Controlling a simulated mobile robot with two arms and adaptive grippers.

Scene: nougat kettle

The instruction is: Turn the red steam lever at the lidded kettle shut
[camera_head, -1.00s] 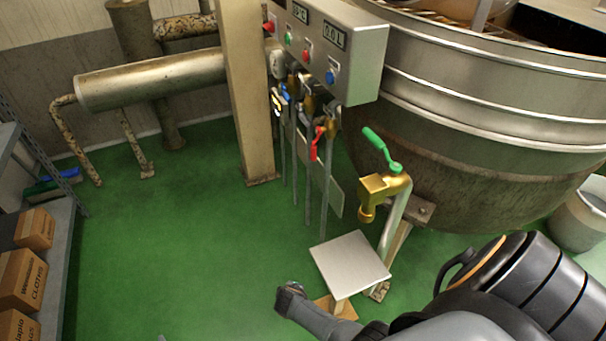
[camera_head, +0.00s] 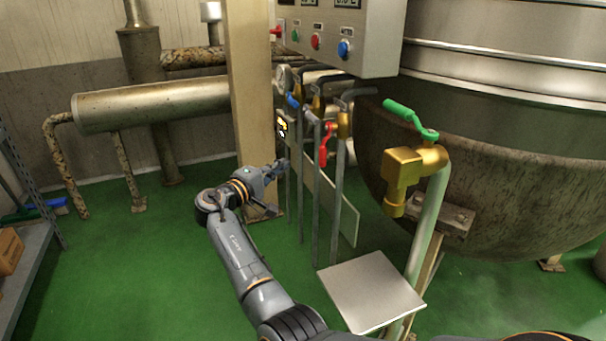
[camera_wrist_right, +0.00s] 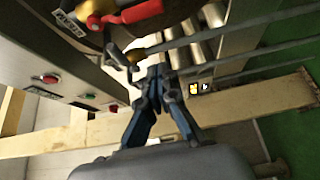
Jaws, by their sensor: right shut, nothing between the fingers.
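The red lever (camera_head: 326,143) sits among the row of pipes and valves below the control box. It hangs steeply downward in the head view. It also shows in the right wrist view as a red lever (camera_wrist_right: 135,13) at the top edge, with brass beside it. The large steel kettle (camera_head: 520,175) fills the right side; its top is cut off, so I cannot see a lid. My right gripper (camera_head: 279,168) is shut and empty, left of the lever and apart from it. Its closed fingertips (camera_wrist_right: 158,74) show below the lever in the wrist view. My left gripper is not in view.
A blue lever (camera_head: 293,101) is close left of the red one. A green-handled brass tap (camera_head: 410,165) stands to the right, above a pale square plate (camera_head: 372,290). The beige post (camera_head: 250,95) is right behind my right gripper. Green floor (camera_head: 130,270) is clear at left.

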